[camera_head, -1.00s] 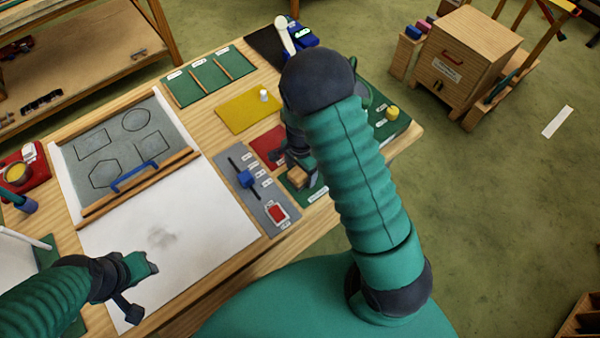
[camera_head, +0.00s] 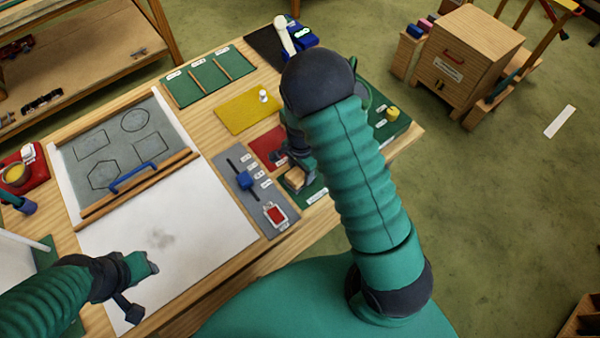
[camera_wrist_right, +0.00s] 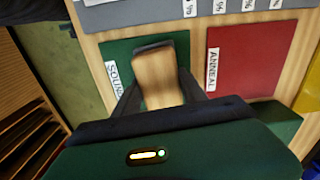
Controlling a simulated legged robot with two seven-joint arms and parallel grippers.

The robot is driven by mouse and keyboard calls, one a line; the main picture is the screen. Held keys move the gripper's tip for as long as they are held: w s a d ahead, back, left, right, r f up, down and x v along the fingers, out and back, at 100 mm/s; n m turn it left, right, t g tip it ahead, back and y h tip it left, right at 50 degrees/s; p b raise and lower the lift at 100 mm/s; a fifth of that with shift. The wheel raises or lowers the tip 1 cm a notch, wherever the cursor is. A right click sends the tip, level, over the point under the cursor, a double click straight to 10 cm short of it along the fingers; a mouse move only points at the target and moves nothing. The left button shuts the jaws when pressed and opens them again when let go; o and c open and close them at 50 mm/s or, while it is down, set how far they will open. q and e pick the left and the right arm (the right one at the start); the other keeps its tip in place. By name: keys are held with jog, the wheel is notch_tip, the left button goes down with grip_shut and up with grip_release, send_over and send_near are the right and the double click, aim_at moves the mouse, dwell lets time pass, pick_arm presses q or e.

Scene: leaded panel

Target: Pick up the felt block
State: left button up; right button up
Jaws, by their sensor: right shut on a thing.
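The felt block is a pale wooden block (camera_wrist_right: 158,80) with a dark band along its far end in the right wrist view. It stands between the two dark fingers of my right gripper (camera_wrist_right: 160,98), which is shut on it. In the head view the block (camera_head: 295,179) shows small over the green mat (camera_head: 314,192), with my right gripper (camera_head: 288,168) at it, partly hidden by my right arm. I cannot tell whether the block touches the mat. My left gripper (camera_head: 143,288) is open and empty above the white sheet.
A red mat (camera_head: 268,146) labelled ANNEAL in the wrist view lies beside the green mat. A grey panel (camera_head: 262,215) with a blue slider (camera_head: 245,180) is to the left. A yellow mat (camera_head: 243,112) lies farther back. The white sheet (camera_head: 190,235) is mostly clear.

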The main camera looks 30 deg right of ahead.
aim_at(301, 171)
jog(key=shift+d+r+p, duration=0.15)
jog(key=shift+r+p, duration=0.45)
notch_tip(301, 171, up, 3)
jog(key=p, duration=0.3)
jog(key=shift+s+r, duration=0.1)
jog(key=s+a+p, duration=0.1)
jog(key=s+a, duration=0.3)
jog(key=s, duration=1.1)
jog(key=shift+s+r, duration=0.15)
jog(key=shift+r, duration=0.1)
jog(key=shift+a, duration=0.15)
